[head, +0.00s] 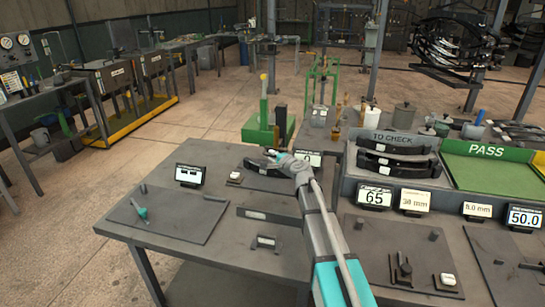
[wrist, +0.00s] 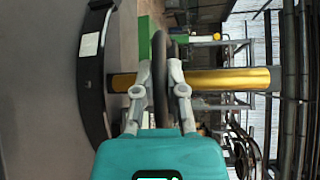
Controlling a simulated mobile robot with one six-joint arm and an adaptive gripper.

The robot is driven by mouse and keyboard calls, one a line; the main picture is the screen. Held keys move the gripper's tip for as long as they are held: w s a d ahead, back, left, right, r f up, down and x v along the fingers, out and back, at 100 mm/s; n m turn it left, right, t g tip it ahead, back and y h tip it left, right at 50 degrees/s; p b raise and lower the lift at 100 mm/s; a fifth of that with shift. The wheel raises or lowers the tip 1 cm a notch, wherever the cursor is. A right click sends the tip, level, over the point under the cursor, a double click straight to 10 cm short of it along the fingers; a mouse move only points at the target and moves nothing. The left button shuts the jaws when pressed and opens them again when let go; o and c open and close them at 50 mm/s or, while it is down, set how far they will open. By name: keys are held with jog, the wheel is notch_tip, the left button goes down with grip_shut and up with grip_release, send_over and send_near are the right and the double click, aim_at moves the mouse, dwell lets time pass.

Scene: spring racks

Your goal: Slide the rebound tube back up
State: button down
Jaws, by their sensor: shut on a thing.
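My gripper (head: 274,154) is over the back part of the table, at the end of my arm reaching away from me. In the wrist view its two fingers (wrist: 162,68) are closed on a dark, curved, ring-like piece (wrist: 162,102). A gold cylinder (wrist: 225,80) runs across the wrist view at the fingers and shows on both sides of them. I cannot tell whether the dark piece goes around the gold cylinder or lies in front of it. I cannot tell for sure which part is the rebound tube. My gripper hides this spot in the head view.
A black curved bar with a white label (wrist: 95,75) lies close beside the gripper. A small display (head: 189,175) stands left on the grey table (head: 200,240). A rack marked TO CHECK (head: 390,139) and a green PASS tray (head: 490,170) stand right. A green stand (head: 260,130) is beyond.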

jog(key=shift+r+p, duration=4.15)
jog(key=shift+r, duration=0.3)
jog(key=shift+w, duration=0.2)
jog(key=c, duration=1.1)
grip_release()
jog(key=shift+c, duration=0.2)
jog(key=o, duration=0.4)
jog(key=shift+s+r, duration=0.1)
jog(key=shift+o, duration=0.3)
jog(key=shift+s+f, duration=0.1)
jog(key=shift+f, duration=0.1)
